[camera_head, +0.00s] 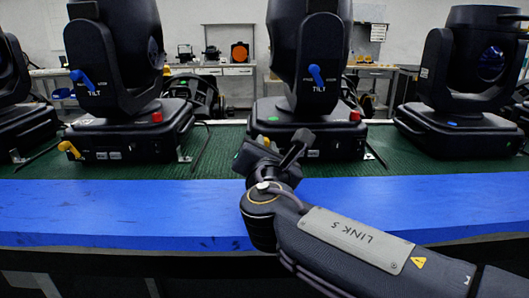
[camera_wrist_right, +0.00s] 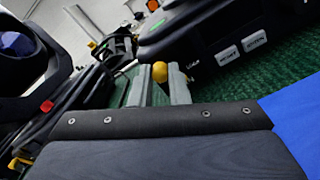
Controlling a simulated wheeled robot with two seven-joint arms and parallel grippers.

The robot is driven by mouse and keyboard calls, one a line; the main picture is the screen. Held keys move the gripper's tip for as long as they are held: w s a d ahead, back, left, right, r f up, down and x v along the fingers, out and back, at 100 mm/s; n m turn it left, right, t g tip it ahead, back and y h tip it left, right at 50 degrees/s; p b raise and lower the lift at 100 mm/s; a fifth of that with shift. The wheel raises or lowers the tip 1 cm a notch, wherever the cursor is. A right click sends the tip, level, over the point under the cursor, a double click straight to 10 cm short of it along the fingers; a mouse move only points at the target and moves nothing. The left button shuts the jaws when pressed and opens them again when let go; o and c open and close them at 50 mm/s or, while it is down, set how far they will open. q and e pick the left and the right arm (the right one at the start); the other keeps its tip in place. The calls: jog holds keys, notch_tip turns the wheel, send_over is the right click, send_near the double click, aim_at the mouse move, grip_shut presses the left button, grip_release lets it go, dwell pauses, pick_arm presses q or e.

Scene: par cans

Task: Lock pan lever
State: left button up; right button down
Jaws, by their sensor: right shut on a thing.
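The middle moving-head light (camera_head: 283,115) stands upright on the green mat, with a blue tilt lever (camera_head: 315,75) on its arm. Its yellow pan lever (camera_head: 262,141) shows at the front left of its base, partly hidden by my right gripper. In the right wrist view the yellow knob of that lever (camera_wrist_right: 160,72) sits between the two grey fingers. My right gripper (camera_wrist_right: 158,88) is shut on this lever. In the head view its arm comes in from the lower right, and its fingers are mostly hidden. My left gripper is out of view.
Another light (camera_head: 120,60) stands at the left, with its own yellow lever (camera_head: 70,150) and blue lever (camera_head: 82,77). A third light (camera_head: 455,75) stands at the right. Workbenches (camera_head: 230,75) stand behind.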

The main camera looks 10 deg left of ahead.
jog(key=m+b, duration=0.2)
jog(key=d+m+b, duration=0.1)
jog(key=m+b, duration=0.3)
jog(key=shift+w+d+f, duration=0.2)
jog(key=shift+d, duration=0.15)
jog(key=shift+w+d+m+b, duration=0.1)
jog(key=shift+d+m+b, duration=0.2)
jog(key=shift+m+b, duration=0.9)
jog(key=shift+w+d+m+b, duration=0.1)
jog(key=shift+d+m+b, duration=0.2)
jog(key=shift+m+b, duration=0.85)
jog(key=c, duration=1.4)
grip_release()
jog(key=shift+v, duration=3.95)
